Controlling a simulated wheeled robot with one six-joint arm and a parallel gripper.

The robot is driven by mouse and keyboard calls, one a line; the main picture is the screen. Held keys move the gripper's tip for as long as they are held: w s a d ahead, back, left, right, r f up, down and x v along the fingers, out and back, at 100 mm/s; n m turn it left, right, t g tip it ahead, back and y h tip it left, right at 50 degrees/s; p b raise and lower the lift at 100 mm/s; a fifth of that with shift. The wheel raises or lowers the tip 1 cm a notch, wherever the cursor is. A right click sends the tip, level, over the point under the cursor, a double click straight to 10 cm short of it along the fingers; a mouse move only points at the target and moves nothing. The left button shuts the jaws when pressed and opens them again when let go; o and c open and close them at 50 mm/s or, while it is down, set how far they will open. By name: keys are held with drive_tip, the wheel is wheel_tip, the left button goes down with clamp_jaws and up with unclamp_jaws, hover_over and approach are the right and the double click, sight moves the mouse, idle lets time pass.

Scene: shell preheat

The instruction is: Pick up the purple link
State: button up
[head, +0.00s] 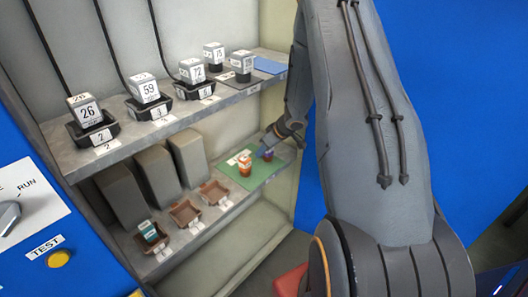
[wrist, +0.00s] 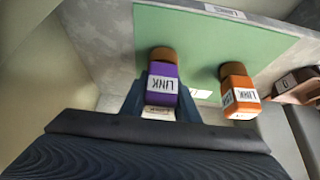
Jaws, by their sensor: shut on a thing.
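The purple link (wrist: 163,82) stands on the green mat (wrist: 205,48) on the lower shelf, with a brown end and a white "LINK" label. In the wrist view my gripper (wrist: 161,100) is shut on it, one finger on each side. In the head view the purple link (head: 268,156) is mostly hidden by my gripper (head: 266,150). An orange link (wrist: 239,92) of the same shape is beside it on the mat; it also shows in the head view (head: 245,164). I cannot tell whether the purple link touches the mat.
Brown trays (head: 184,212) line the lower shelf, one holding a green and white piece (head: 150,231). The upper shelf (head: 125,149) carries several numbered blocks in black holders. A cabinet side wall stands close to my gripper.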

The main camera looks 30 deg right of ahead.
wheel_tip(320, 180, up, 6)
drive_tip(key=p, duration=0.1)
drive_tip(key=s+d, duration=0.3)
drive_tip(key=s, duration=0.6)
drive_tip(key=s+d, duration=0.3)
drive_tip(key=s, duration=0.6)
drive_tip(key=shift+s+d, duration=0.2)
drive_tip(key=shift+d, duration=0.15)
